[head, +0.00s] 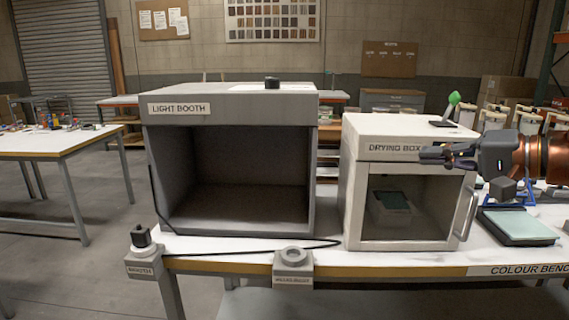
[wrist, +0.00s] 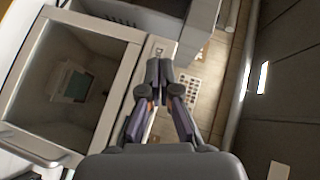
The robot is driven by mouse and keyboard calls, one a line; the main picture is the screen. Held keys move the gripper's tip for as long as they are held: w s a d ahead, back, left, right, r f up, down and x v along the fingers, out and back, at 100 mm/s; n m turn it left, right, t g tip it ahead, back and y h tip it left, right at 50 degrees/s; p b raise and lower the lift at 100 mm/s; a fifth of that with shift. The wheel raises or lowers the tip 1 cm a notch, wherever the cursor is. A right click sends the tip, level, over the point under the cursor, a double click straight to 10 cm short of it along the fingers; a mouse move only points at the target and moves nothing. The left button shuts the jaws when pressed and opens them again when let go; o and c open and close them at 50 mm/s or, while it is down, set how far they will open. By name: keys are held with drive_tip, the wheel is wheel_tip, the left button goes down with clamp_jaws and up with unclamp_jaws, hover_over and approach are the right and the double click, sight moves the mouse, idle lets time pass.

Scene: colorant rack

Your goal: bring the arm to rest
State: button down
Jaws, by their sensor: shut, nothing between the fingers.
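My gripper (head: 432,155) is in front of the upper right part of the drying box (head: 365,133) in the head view, its fingers pointing left. In the wrist view my gripper (wrist: 160,66) is shut, with its fingertips together and nothing between them. My orange arm comes in from the right edge of the head view. The drying box also shows at the left of the wrist view (wrist: 105,40), with its door closed and a dark green panel (head: 392,200) behind the glass.
The light booth (head: 230,102) stands left of the drying box, open-fronted and empty. A tray with a pale green panel (head: 522,225) lies at the right of the bench, below my arm.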

drive_tip(key=s+a+f+n+g+h, duration=0.2)
drive_tip(key=s+a+f+g, duration=0.2)
drive_tip(key=a+f, duration=0.5)
drive_tip(key=s+a+f+n+g+h, duration=0.15)
drive_tip(key=s+a+f+g, duration=0.25)
drive_tip(key=a+f, duration=0.45)
drive_tip(key=s+d+f+n+g+h, duration=0.1)
drive_tip(key=s+d+f+g+h, duration=0.2)
drive_tip(key=s+f, duration=0.65)
drive_tip(key=s+d+f+n+g+h, duration=0.2)
drive_tip(key=s+d+f+g+h, duration=0.15)
drive_tip(key=s+f, duration=0.6)
wheel_tip(320, 180, up, 17)
drive_tip(key=t+p, duration=0.1)
drive_tip(key=p, duration=1.3)
drive_tip(key=shift+a+f+p, duration=0.2)
drive_tip(key=shift+a+p, duration=0.15)
drive_tip(key=shift+a, duration=0.05)
drive_tip(key=shift+w, duration=0.15)
